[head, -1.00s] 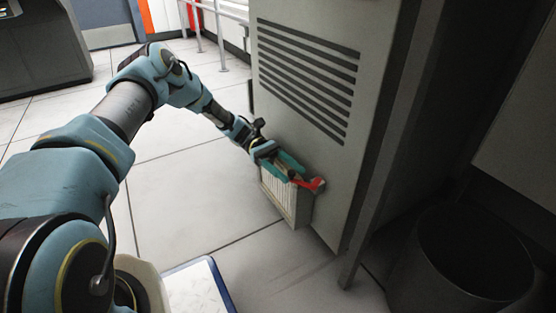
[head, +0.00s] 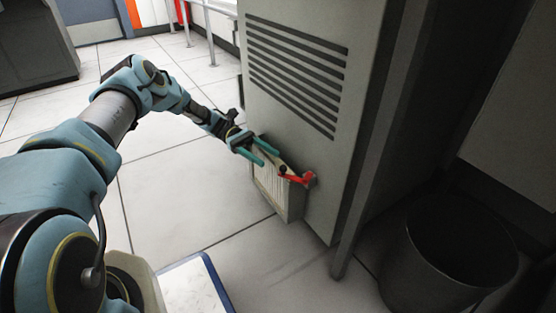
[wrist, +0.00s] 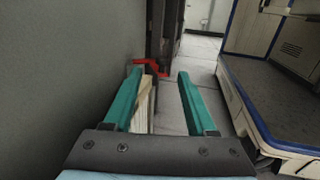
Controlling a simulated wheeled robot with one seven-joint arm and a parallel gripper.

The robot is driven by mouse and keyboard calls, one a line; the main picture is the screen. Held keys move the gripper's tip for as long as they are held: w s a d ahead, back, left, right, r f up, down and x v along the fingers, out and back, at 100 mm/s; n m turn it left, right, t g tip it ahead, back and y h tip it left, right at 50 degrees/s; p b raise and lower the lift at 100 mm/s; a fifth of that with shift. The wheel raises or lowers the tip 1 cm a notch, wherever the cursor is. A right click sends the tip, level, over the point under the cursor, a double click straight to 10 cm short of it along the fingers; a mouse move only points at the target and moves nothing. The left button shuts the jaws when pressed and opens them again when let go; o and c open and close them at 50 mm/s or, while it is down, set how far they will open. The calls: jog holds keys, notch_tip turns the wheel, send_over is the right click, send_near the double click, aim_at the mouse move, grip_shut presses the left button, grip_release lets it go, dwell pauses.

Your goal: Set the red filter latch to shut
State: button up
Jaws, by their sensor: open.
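The red filter latch (head: 298,181) is on the side of the grey cabinet, at the upper edge of a pleated pale filter (head: 270,186) in a grey frame. A small dark knob shows at the latch's left end. In the wrist view the red latch (wrist: 152,67) shows beyond the fingertips, and the filter (wrist: 145,97) lies partly behind the left finger. My gripper (head: 270,157) has teal fingers, spread apart and empty. It is just left of the latch and apart from it. In the wrist view my gripper (wrist: 160,73) shows a clear gap between its fingers.
The grey cabinet (head: 315,60) with vent slots rises beside the gripper. A dark round bin (head: 450,250) stands at the lower right. A blue-edged white surface (head: 195,285) is at the bottom. The tiled floor to the left is open.

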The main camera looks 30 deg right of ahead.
jog(key=s+a+n+t+h, duration=0.3)
jog(key=a+n+t+h, duration=0.2)
jog(key=n+t+h, duration=0.4)
jog(key=s+d+b, duration=0.1)
jog(key=s+d, duration=0.1)
jog(key=s+d+g+b, duration=0.1)
jog(key=s+d+b, duration=0.1)
jog(key=d, duration=0.1)
jog(key=s+d+g+h+b, duration=0.1)
jog(key=s+d, duration=0.1)
jog(key=d, duration=0.1)
jog(key=shift+d+r+m, duration=0.1)
jog(key=shift+r+m, duration=0.1)
jog(key=shift+m, duration=0.1)
jog(key=shift+s+d+r+b, duration=0.1)
jog(key=shift+s+d+b, duration=0.1)
jog(key=shift+d+b, duration=0.15)
grip_shut()
dwell(0.7)
